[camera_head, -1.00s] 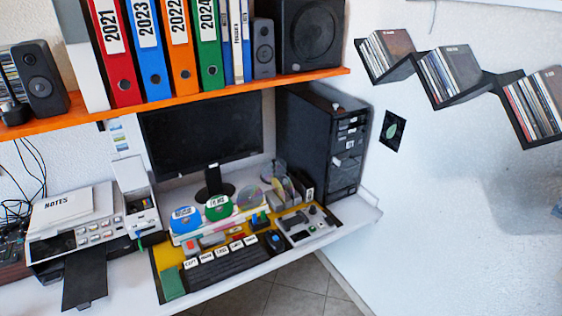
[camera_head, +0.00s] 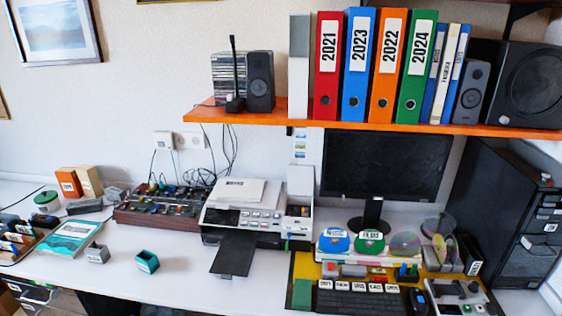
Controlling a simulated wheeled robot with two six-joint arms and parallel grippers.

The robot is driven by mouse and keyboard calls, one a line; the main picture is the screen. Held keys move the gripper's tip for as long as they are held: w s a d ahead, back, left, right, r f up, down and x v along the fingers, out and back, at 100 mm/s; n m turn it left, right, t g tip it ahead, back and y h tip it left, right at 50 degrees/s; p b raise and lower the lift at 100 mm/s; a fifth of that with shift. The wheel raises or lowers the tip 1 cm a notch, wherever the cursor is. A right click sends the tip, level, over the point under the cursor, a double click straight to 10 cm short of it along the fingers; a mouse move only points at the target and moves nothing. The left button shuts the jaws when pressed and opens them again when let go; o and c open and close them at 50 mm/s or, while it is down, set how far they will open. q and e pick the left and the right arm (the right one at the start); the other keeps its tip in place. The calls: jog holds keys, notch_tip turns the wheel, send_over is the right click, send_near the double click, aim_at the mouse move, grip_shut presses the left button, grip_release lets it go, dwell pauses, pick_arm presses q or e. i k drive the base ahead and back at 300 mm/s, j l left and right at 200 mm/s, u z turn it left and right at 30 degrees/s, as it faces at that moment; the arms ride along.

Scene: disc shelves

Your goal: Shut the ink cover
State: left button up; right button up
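The printer (camera_head: 262,222) stands on the white desk, left of the monitor. At its right end a white ink cover (camera_head: 300,183) stands raised and upright. Below it the ink bay (camera_head: 299,212) is exposed, with small dark and coloured parts inside. A paper stack marked NOTES lies on the printer's top, left of the ink cover and apart from it. A black tray (camera_head: 232,256) sticks out at the printer's front. Neither of my grippers is in view.
An orange shelf (camera_head: 270,121) with binders and speakers hangs above the printer. A mixer with knobs (camera_head: 160,204) stands left of the printer, and the monitor (camera_head: 385,165) stands right. The desk (camera_head: 185,275) is clear in front, beside a teal holder (camera_head: 147,261).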

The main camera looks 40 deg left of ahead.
aim_at(300, 178)
jog(key=u, duration=1.05)
jog(key=z, duration=0.1)
